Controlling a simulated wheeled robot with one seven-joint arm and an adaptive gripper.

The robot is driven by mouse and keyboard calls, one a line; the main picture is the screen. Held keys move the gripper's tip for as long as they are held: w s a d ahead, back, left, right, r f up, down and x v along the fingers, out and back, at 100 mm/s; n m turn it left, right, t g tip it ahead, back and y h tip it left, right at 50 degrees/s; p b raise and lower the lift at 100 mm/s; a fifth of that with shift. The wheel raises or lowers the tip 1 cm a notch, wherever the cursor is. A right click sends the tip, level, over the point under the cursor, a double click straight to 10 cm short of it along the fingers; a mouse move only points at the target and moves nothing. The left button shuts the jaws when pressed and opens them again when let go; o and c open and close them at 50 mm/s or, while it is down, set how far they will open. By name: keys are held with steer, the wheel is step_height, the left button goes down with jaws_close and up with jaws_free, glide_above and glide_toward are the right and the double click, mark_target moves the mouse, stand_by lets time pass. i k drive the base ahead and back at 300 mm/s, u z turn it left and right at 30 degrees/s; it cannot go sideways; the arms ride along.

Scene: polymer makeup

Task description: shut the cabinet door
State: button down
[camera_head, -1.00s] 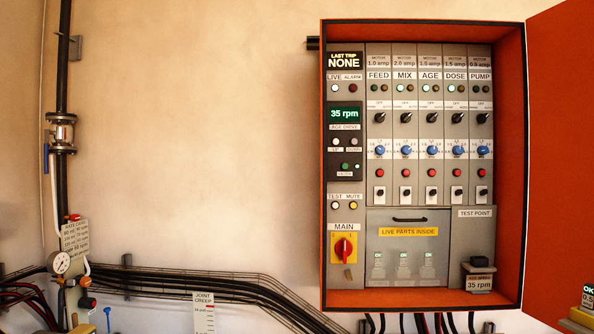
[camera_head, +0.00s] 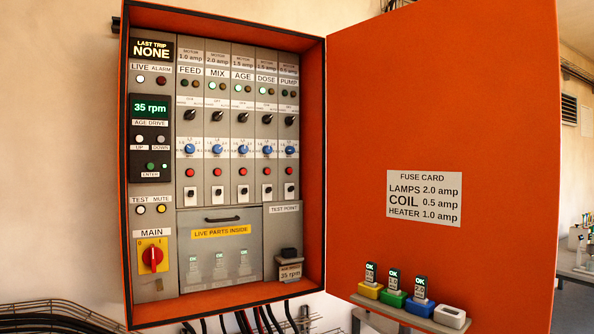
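The orange cabinet (camera_head: 313,150) hangs on the wall at the left and middle of the view. Its grey control panel, with displays, lamps and knobs, is exposed. The cabinet door (camera_head: 450,110) stands wide open, hinged on the cabinet's right side, with its inner face toward me. A white fuse card label (camera_head: 425,198) is on that inner face. My gripper is not in view, so its position relative to the door is hidden.
A small shelf (camera_head: 385,306) low on the door holds yellow, green and blue blocks with OK tags, and a white block (camera_head: 452,316). Black cables (camera_head: 245,322) run below the cabinet. A bench (camera_head: 573,262) with items stands at the far right.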

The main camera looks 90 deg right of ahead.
mark_target(444, 118)
steer(key=z, duration=4.5)
steer(key=i, duration=3.05)
steer(key=u, duration=3.55)
